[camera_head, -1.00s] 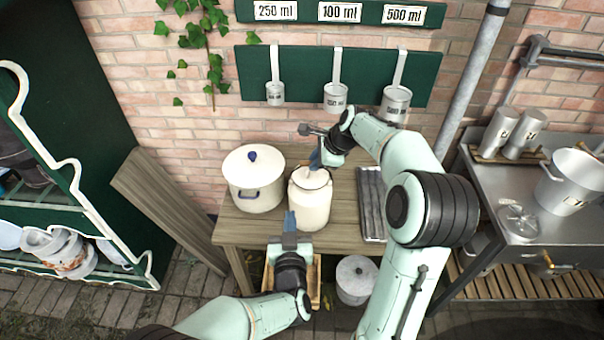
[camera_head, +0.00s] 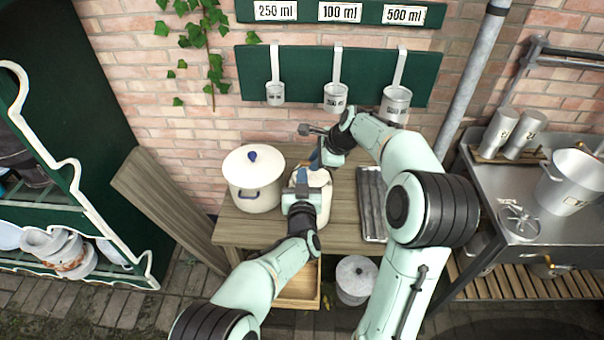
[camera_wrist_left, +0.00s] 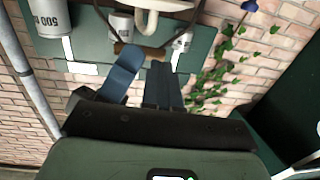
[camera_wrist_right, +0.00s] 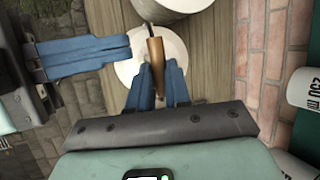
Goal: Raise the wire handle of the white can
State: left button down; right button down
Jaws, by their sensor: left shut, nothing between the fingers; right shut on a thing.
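The white can (camera_head: 324,207) stands on the wooden table, partly hidden behind my left gripper (camera_head: 302,172). Its wire handle (camera_wrist_left: 101,12) rises as a dark arc with a brown wooden grip (camera_wrist_left: 130,50) in the left wrist view. My right gripper (camera_wrist_right: 162,72) is shut on this grip, which also shows in the right wrist view (camera_wrist_right: 156,55) above the can's pale top. My left gripper is shut and empty, close beside the right gripper and over the front of the can. In the head view the grippers hide the grip.
A white lidded pot (camera_head: 254,190) stands left of the can. A grey ribbed tray (camera_head: 372,205) lies at its right. Metal measuring cups (camera_head: 335,97) hang on the green board behind. A metal counter (camera_head: 520,225) with a large pot stands at the right.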

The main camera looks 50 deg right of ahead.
pick_arm(q)
jog(key=shift+w+d+f, duration=0.1)
jog(key=shift+w+d, duration=0.35)
pick_arm(e)
jog(key=shift+s+f, duration=0.25)
jog(key=shift+f, duration=0.25)
pick_arm(q)
jog(key=shift+x, duration=0.8)
pick_arm(e)
jog(key=shift+w, duration=0.1)
pick_arm(q)
jog(key=shift+w, duration=0.1)
pick_arm(e)
jog(key=c, duration=1.1)
grip_release()
jog(key=shift+o, duration=0.2)
jog(key=shift+r, duration=0.1)
jog(key=shift+w+r, duration=0.1)
jog(key=shift+w, duration=0.05)
